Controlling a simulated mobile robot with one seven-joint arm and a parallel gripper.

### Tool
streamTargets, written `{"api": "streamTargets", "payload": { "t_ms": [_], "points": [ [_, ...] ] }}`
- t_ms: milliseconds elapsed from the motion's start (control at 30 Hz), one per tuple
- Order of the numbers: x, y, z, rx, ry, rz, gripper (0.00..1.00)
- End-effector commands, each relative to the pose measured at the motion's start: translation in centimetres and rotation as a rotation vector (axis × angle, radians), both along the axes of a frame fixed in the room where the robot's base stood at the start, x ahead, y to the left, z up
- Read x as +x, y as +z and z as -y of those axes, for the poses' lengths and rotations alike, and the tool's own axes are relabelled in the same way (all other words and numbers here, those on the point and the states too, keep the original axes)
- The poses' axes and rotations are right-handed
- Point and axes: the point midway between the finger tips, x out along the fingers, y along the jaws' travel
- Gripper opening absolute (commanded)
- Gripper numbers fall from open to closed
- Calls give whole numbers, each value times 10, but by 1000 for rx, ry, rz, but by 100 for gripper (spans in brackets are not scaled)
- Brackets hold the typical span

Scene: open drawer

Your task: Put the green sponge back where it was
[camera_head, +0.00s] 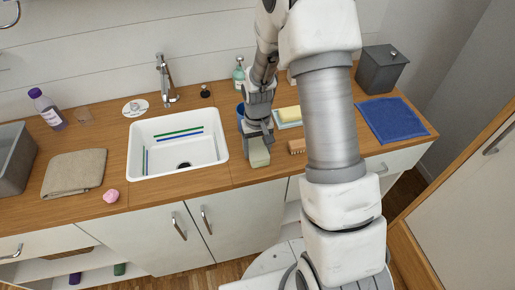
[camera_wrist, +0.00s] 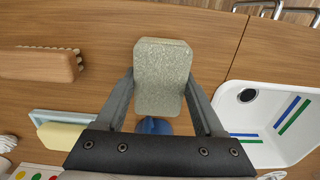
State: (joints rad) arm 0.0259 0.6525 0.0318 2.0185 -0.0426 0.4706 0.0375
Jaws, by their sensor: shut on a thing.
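My gripper (camera_head: 258,138) is over the wooden counter just right of the sink, pointing down. It is shut on the grey-green sponge (camera_head: 260,155). In the wrist view the green sponge (camera_wrist: 162,70) sits between the two fingers, its far end sticking out past the tips. I cannot tell whether the sponge touches the counter. A yellow sponge (camera_head: 289,114) lies on a light blue dish behind and to the right of my gripper. It also shows in the wrist view (camera_wrist: 62,136).
The white sink (camera_head: 150,150) is close on the left. A wooden brush (camera_head: 297,147) lies just right of the held sponge. A blue object (camera_head: 240,110) stands behind my gripper, partly hidden. A blue towel (camera_head: 392,119) and grey bin (camera_head: 381,70) are at the right.

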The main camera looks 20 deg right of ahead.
Motion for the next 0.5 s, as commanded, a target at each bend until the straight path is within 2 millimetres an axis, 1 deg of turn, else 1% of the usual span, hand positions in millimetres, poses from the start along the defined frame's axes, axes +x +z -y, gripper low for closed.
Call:
{"api": "streamTargets", "payload": {
  "t_ms": [100, 133, 200, 267, 500],
  "points": [
    [0, -5, 0, 0, 0, 0, 18],
    [0, -3, 0, 0, 0, 0, 76],
    [0, -3, 0, 0, 0, 0, 88],
    [0, -3, 0, 0, 0, -1, 99],
    [0, -2, 0, 0, 0, -1, 100]
  ]
}}
